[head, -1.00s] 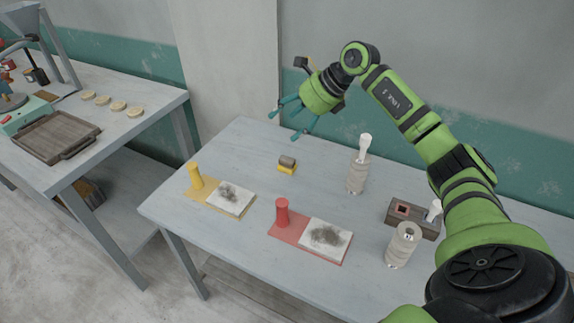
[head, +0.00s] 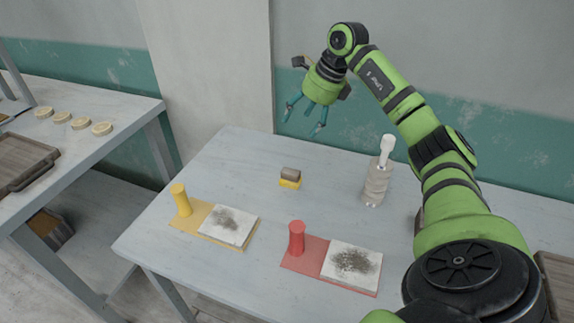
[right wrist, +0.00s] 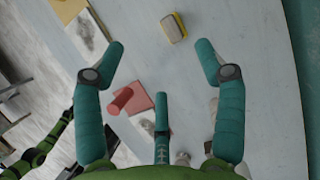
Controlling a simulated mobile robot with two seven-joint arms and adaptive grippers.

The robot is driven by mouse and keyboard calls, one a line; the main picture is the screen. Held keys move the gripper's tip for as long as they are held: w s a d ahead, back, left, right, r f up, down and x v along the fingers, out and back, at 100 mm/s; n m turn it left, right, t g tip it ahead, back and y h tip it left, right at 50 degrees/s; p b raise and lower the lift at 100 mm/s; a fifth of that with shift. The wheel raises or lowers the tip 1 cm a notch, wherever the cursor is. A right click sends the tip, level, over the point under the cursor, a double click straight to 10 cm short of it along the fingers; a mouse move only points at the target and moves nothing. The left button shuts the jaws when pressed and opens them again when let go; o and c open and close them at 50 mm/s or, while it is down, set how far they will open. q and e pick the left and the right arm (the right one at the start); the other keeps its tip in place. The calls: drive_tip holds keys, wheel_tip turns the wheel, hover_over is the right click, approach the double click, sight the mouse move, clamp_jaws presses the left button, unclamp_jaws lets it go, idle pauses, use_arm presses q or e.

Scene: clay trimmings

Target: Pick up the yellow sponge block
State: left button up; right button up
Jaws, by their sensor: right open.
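The yellow sponge block (head: 289,183) has a yellow lower part and a grey-brown upper part. It sits on the grey table (head: 225,165), toward its back middle. It also shows in the right wrist view (right wrist: 176,30), beyond and between the spread fingers. My right gripper (head: 304,116) is open and empty, above the back of the table. It is apart from the block, higher and farther back. In the right wrist view the gripper (right wrist: 162,62) shows its teal fingers wide apart with nothing between them. My left gripper is not in view.
In front of the block are a yellow board (head: 188,222) with a yellow post and dusty white tile, and a red board (head: 298,256) with a red post and similar tile. A grey cylindrical holder (head: 376,184) stands to the right. The table around the block is clear.

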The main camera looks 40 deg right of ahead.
drive_tip(key=b, duration=0.8)
hover_over(294, 174)
drive_tip(key=s+d, duration=0.1)
drive_tip(key=s, duration=0.1)
wheel_tip(294, 174, down, 10)
drive_tip(key=x, duration=0.1)
drive_tip(key=b+x, duration=0.2)
drive_tip(key=shift+d+f, duration=0.3)
drive_tip(key=shift+f, duration=0.1)
drive_tip(key=x, duration=0.4)
drive_tip(key=shift+s+a+f, duration=0.1)
drive_tip(key=shift+s+f, duration=0.15)
drive_tip(key=shift+f, duration=0.05)
drive_tip(key=shift+w+a+f, duration=0.1)
drive_tip(key=shift+w+f, duration=0.15)
drive_tip(key=shift+f, duration=0.35)
drive_tip(key=c, duration=1.1)
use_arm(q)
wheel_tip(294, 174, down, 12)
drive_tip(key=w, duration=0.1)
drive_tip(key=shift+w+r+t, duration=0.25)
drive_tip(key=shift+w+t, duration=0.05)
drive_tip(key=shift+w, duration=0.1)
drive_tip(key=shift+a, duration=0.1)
